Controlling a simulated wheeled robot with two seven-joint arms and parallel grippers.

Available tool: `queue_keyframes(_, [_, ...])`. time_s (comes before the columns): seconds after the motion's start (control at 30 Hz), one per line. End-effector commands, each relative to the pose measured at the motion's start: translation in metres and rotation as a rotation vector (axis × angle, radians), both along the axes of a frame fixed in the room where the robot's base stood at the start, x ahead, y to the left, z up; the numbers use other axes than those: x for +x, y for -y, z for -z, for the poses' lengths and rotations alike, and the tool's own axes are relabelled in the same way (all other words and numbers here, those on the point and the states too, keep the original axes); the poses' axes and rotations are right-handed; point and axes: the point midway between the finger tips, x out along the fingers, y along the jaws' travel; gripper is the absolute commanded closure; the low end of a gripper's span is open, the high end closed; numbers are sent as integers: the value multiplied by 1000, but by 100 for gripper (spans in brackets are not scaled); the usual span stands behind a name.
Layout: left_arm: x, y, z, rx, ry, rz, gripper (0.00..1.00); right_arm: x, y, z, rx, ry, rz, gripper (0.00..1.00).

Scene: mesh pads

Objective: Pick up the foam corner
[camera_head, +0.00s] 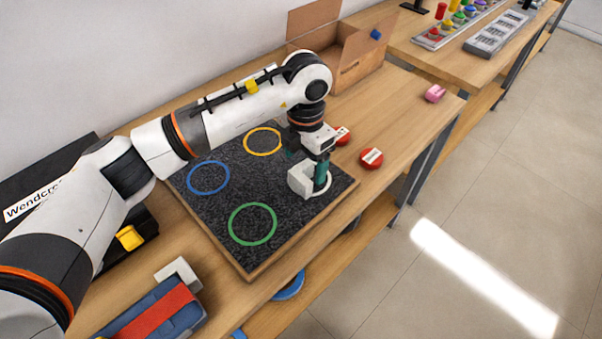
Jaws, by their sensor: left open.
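A white foam corner (301,179) sits on the dark speckled pad (225,205), at the pad's right side, over a white ring that is partly covered. My left gripper (318,172) points down at this corner from above. A teal finger is at the corner's right side, and the jaws are open. I cannot tell whether the fingers touch the foam. A second white corner piece (178,271) lies at the lower left, beside a blue case with a red band (152,312). My right gripper is not in view.
Blue (208,161), yellow and green (252,206) rings mark the pad. Two red round items (371,157) lie right of the pad, one partly hidden by my gripper. An open cardboard box (358,62) stands behind. A pink item (435,93) lies near the table's right end.

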Motion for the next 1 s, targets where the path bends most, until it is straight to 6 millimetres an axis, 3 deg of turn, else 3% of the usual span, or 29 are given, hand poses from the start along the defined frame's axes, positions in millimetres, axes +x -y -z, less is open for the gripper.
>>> queue_keyframes(0.27, [0,-3,23,2,-3,-2,20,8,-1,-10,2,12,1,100])
queue_keyframes(0.5, [1,-7,57,-1,-2,-1,20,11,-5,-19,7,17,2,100])
queue_keyframes(0.8, [2,-7,63,0,1,0,20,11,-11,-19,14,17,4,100])
queue_keyframes(1.0, [2,-6,63,-1,1,0,51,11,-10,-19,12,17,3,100])
